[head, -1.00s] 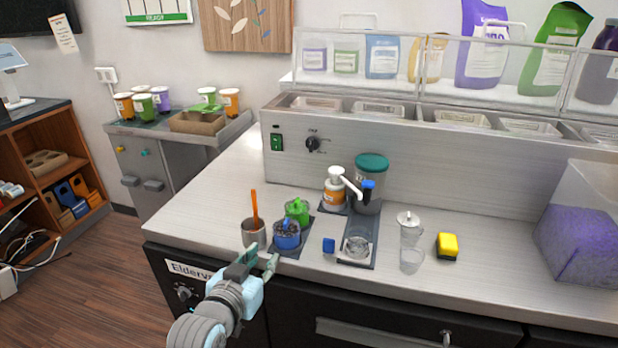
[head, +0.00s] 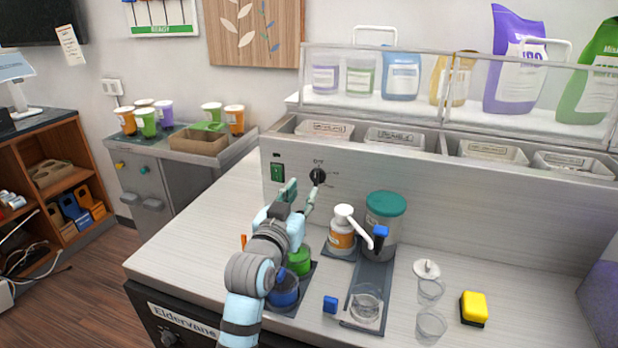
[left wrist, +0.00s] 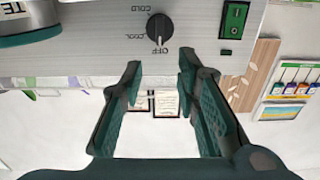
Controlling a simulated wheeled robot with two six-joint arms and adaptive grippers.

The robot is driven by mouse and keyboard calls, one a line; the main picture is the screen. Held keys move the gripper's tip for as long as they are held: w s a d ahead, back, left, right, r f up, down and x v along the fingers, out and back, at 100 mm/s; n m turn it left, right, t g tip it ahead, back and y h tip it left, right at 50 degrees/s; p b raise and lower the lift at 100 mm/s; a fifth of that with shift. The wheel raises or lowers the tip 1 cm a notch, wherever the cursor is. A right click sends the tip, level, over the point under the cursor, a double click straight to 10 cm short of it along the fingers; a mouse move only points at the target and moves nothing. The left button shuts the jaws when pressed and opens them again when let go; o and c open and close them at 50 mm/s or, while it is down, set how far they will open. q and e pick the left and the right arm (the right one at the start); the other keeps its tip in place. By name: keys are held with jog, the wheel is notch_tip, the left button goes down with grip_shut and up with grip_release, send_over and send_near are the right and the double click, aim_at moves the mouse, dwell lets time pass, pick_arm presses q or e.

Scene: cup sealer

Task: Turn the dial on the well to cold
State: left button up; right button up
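The black dial (head: 318,176) is on the steel front panel (head: 400,190) of the well unit. In the left wrist view, which looks upside down, the dial (left wrist: 160,28) is marked OFF, COOL and COLD, and its pale pointer line appears to be at OFF. My left gripper (head: 302,190) is open and empty, just in front of and slightly below the dial in the head view. In the left wrist view its two fingers (left wrist: 160,75) are spread apart, with the dial beyond the gap and not touched. My right gripper is not in view.
A green switch (head: 277,172) is left of the dial. A white pump bottle (head: 342,232) and a teal-lidded container (head: 385,222) stand to the right. Green (head: 299,262) and blue (head: 285,290) containers are close under my left arm. Free counter is at left.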

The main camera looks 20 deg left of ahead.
aim_at(315, 174)
pick_arm(q)
jog(key=w, duration=0.8)
jog(key=shift+w+d+f+b, duration=0.25)
jog(key=shift+w+b, duration=0.05)
jog(key=shift+r, duration=0.1)
grip_shut()
